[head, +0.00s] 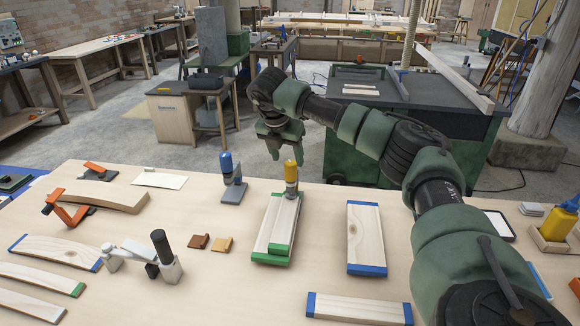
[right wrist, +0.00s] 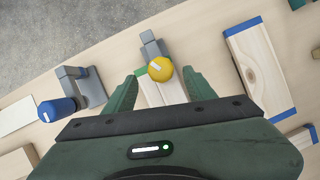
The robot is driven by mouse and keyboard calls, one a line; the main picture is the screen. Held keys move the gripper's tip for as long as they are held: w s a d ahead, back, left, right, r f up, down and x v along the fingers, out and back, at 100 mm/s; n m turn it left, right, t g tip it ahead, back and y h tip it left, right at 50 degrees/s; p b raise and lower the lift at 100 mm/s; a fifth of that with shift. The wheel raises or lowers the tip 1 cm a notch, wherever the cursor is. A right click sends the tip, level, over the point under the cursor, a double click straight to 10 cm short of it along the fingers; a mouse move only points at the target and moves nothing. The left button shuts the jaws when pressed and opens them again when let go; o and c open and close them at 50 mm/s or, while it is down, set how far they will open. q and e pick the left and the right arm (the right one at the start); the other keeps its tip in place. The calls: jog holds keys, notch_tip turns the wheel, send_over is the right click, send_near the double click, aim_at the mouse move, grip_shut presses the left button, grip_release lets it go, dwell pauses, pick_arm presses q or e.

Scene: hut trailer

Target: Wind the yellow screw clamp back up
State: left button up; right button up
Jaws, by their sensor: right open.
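The yellow screw clamp (head: 291,174) stands upright at the far end of a stack of pale boards with green ends (head: 277,235). Its yellow knob (right wrist: 160,68) is on top, and its grey frame (right wrist: 152,44) shows behind it in the right wrist view. My right gripper (head: 284,152) points down just above and behind the knob in the head view. In the right wrist view its two green fingers (right wrist: 160,92) are open, one on each side of the knob, with gaps and nothing held. Whether the screw touches the boards is hidden. My left gripper is not in view.
A blue-knobbed clamp (head: 229,170) stands left of the yellow one. A blue-ended board (head: 366,238) lies to the right. Orange clamps (head: 70,212), small wooden blocks (head: 221,244) and a grey-white tool (head: 150,262) are on the workbench (head: 215,290). Bare bench separates them.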

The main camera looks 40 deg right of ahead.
aim_at(290, 164)
jog(key=shift+p+x, duration=0.55)
jog(key=shift+x, duration=2.15)
grip_shut()
